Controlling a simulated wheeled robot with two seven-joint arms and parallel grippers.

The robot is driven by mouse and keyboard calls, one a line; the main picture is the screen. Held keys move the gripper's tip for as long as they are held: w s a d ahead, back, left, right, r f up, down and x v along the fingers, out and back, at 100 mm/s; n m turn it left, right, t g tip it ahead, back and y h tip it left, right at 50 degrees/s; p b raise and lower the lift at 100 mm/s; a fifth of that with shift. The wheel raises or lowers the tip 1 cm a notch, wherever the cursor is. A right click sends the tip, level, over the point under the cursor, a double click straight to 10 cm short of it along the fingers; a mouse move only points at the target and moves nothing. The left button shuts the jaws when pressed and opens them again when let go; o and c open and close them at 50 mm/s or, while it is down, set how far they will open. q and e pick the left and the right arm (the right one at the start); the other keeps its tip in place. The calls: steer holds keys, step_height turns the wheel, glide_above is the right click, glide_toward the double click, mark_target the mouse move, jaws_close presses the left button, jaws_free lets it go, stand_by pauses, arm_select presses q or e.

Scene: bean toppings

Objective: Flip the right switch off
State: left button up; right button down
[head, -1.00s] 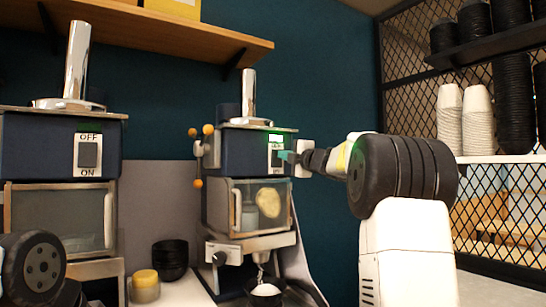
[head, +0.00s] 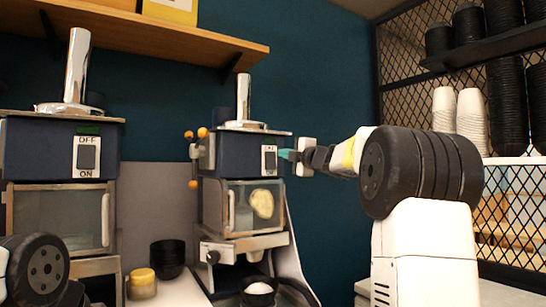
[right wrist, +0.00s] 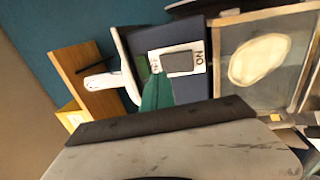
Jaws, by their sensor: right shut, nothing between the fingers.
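The right machine (head: 229,150) is dark blue with a white switch plate (head: 269,150) on its front right. The plate's grey rocker switch (right wrist: 178,61) shows in the right wrist view, with ON at one end and lettering partly covered at the other. The indicator (right wrist: 142,67) beside the plate is dark green and unlit. My right gripper (head: 287,155) is shut and empty, its teal tip just right of the plate. In the right wrist view the teal fingers (right wrist: 157,92) overlap the plate's edge; contact cannot be told. My left gripper is out of view.
The left machine (head: 45,150) has its own OFF/ON switch (head: 87,155). Black bowls (head: 168,258) and a yellow-topped jar (head: 142,283) stand between the machines. A white bowl (head: 259,289) sits below the right machine. Shelves with stacked cups (head: 470,115) are at right.

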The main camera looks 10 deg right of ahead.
steer(key=s+d+r, duration=0.1)
steer(key=s+d, duration=0.2)
steer(key=s, duration=0.4)
steer(key=shift+s+r, duration=0.15)
steer(key=shift+s, duration=0.2)
